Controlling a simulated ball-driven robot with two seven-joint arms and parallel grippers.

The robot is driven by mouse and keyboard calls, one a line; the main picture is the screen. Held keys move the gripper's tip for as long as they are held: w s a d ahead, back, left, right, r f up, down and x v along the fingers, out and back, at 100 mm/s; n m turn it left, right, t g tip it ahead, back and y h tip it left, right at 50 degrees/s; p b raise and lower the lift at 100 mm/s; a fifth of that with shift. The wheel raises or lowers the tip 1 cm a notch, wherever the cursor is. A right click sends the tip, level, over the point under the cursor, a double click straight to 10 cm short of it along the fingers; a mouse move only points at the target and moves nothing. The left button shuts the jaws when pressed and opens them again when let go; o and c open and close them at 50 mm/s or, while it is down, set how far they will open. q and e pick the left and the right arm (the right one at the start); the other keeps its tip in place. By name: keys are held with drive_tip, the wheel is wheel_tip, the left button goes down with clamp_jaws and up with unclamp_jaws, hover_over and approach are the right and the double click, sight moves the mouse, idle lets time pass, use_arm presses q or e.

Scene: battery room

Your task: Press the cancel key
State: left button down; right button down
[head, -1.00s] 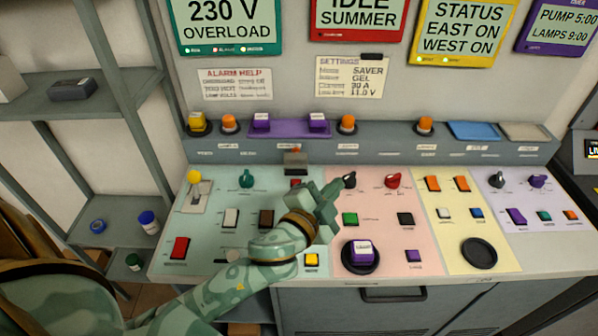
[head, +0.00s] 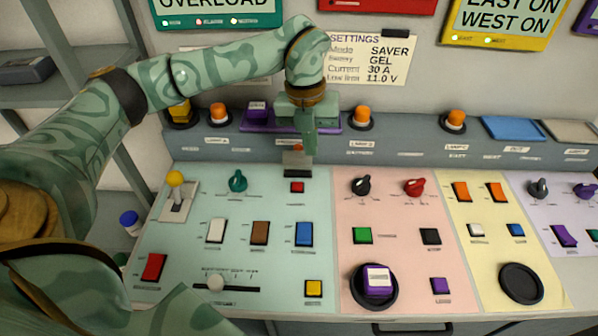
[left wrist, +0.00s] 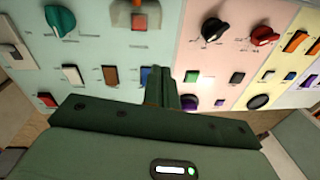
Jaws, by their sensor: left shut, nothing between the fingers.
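The console's keys have labels too small to read, so I cannot tell for sure which one is the cancel key. A black key (head: 431,236) and a green key (head: 363,235) sit on the pink panel. A small red key (head: 297,187) sits on the teal panel below a grey flap (head: 297,163). My left gripper (head: 309,150) is shut and empty, fingers pointing down, in front of the back ledge near the flap. Its fingers also show in the left wrist view (left wrist: 170,85), over the border of the teal and pink panels. My right gripper is not in view.
Knobs, a yellow-topped lever (head: 175,180), a slider (head: 215,283) and several coloured keys crowd the panels. The back ledge carries orange lamps (head: 361,116) and trays (head: 515,128). Screens hang above.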

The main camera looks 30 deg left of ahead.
use_arm(q)
drive_tip(key=a, duration=0.1)
drive_tip(key=a+r+n+y, duration=0.1)
drive_tip(key=a, duration=0.1)
drive_tip(key=shift+w+a+r+n, duration=0.2)
drive_tip(key=shift+a+n, duration=0.1)
drive_tip(key=b, duration=0.4)
approach(297, 186)
drive_tip(key=f, duration=0.7)
drive_tip(key=shift+w+d, duration=0.1)
drive_tip(key=shift+d, duration=0.1)
